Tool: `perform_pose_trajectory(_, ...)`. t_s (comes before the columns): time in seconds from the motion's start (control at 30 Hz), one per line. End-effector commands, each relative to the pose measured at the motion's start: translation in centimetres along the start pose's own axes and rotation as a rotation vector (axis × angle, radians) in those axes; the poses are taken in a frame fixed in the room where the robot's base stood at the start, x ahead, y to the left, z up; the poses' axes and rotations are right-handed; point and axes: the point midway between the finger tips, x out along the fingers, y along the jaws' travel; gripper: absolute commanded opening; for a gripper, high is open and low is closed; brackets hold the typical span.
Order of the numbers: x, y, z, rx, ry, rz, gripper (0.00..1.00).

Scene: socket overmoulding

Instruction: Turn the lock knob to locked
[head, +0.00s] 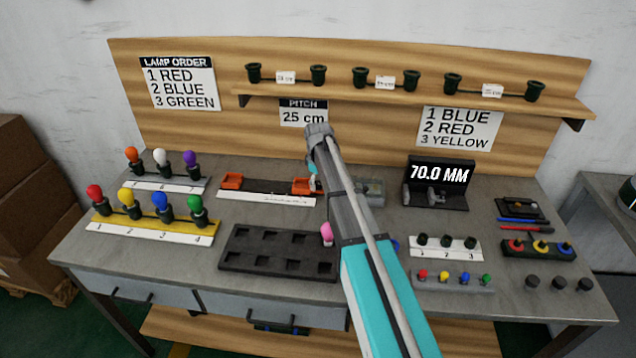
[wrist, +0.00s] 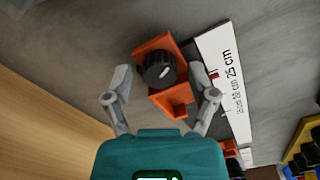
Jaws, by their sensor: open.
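The lock knob (wrist: 159,69) is a round black knob with a short white mark, on an orange block (wrist: 164,103) in the wrist view. The mark lies diagonally, pointing up and to the right. My gripper (wrist: 160,74) is open, with one grey finger on each side of the knob; I cannot tell whether either touches it. In the head view my gripper (head: 313,176) is over the right orange block (head: 300,186) of the pitch gauge, and my arm and gripper hide the knob there. The left orange block (head: 232,181) is at the gauge's other end.
The yellow lamp rack (head: 150,230) stands left, and a 70.0 MM display (head: 439,173) stands right.

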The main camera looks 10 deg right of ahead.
Motion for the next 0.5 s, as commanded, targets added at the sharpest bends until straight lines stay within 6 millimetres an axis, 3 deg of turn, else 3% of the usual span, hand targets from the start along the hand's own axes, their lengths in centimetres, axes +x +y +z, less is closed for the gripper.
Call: perform_pose_trajectory(0.5, -0.01, -0.05, -0.10, -0.096, 0.002, -0.001, 0.76)
